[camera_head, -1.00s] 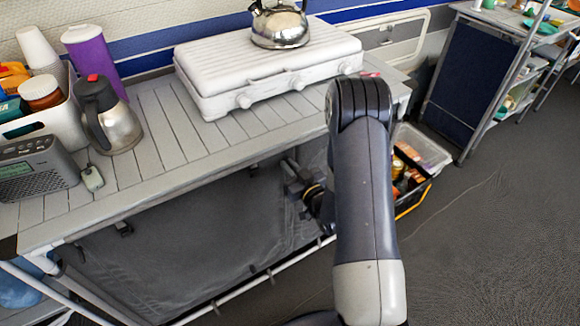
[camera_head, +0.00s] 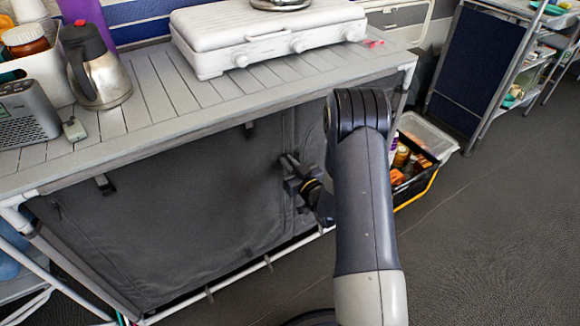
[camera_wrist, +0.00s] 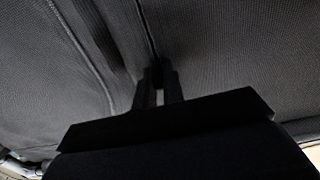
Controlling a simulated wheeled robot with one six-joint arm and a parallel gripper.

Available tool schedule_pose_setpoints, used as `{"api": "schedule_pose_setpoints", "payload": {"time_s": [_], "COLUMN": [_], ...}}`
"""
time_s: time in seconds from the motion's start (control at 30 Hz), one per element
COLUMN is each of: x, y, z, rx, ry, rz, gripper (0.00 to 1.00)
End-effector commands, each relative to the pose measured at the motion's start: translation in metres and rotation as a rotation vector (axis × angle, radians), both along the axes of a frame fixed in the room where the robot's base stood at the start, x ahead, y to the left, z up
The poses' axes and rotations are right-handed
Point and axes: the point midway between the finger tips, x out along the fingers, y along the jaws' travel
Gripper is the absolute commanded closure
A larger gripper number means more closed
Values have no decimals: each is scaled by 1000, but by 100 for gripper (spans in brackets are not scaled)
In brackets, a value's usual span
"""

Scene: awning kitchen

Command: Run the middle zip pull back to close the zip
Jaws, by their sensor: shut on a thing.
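A dark grey fabric front (camera_head: 170,215) hangs under the slatted counter. A thin vertical zip line (camera_head: 284,130) runs down its right part. My gripper (camera_head: 288,168) is at this line, below the counter's front edge. In the wrist view, my gripper (camera_wrist: 158,78) has its fingers close together at the lower end of a dark line (camera_wrist: 147,28) in the fabric. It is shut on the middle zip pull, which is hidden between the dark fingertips. I cannot make out the zip's teeth.
The slatted counter (camera_head: 150,125) overhangs my gripper. A white stove case (camera_head: 265,45) and a steel jug (camera_head: 98,75) stand on it. A black crate (camera_head: 415,180) with an open lid stands on the floor right of my arm.

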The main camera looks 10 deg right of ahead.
Motion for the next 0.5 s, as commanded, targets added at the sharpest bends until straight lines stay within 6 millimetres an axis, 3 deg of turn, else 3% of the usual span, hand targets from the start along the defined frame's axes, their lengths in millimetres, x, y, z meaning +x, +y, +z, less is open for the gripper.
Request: {"api": "schedule_pose_setpoints", "payload": {"time_s": [0.03, 0.5], "x": [1, 2], "y": [0, 0], "z": [-22, -117], "rx": [1, 0], "ry": [1, 2], "rz": [0, -1], "gripper": [100, 100]}}
